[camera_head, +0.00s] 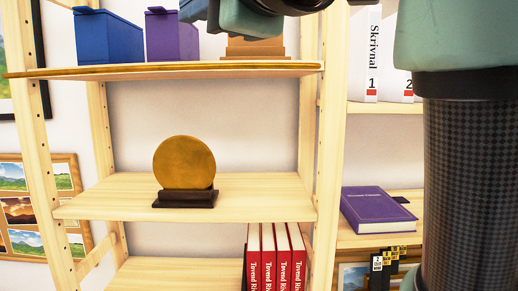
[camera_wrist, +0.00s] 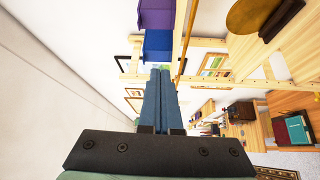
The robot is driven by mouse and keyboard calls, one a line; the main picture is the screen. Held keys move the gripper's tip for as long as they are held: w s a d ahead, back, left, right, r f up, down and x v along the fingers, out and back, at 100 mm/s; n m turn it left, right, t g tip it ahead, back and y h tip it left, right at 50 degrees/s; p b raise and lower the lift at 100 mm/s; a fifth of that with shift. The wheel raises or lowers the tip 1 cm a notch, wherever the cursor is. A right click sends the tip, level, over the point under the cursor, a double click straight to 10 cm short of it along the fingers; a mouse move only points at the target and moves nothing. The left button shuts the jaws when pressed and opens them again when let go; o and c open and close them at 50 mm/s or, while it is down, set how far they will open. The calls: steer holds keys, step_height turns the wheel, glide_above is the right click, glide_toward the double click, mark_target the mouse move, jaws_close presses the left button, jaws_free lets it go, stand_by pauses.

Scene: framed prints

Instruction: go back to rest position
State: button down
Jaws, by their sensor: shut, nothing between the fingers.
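My gripper (camera_wrist: 160,72) shows in the wrist view with its two long blue-grey fingers pressed together, shut and empty. It points along a white wall, beside the wooden shelf. In the head view only a part of my wrist shows at the top edge, and the fingers cannot be made out there. My arm fills the right side of the head view.
A wooden shelf (camera_head: 190,70) holds a blue box (camera_head: 108,38) and a purple box (camera_head: 172,36). Below, a round golden disc (camera_head: 184,162) stands on a dark base. Red books (camera_head: 275,257) and a purple book (camera_head: 376,208) sit lower. Framed prints (camera_head: 22,210) hang left.

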steer(key=w+f+m+t+b, duration=0.35)
steer(key=f+m+b, duration=0.25)
steer(key=f+m, duration=0.25)
steer(key=s+d+f+m+t+h+b, duration=0.2)
steer(key=s+f+m+t+h+b, duration=0.2)
steer(key=f+m, duration=0.3)
steer(key=s+d+f+m+t+h+b, duration=0.3)
steer(key=s+f+m+t+h+b, duration=0.1)
steer(key=s+f+m+h, duration=0.2)
steer(key=shift+s+f+m+b, duration=0.3)
steer(key=shift+f+m, duration=0.35)
steer(key=shift+m, duration=0.6)
steer(key=shift+w+t, duration=0.1)
steer(key=shift+t, duration=0.15)
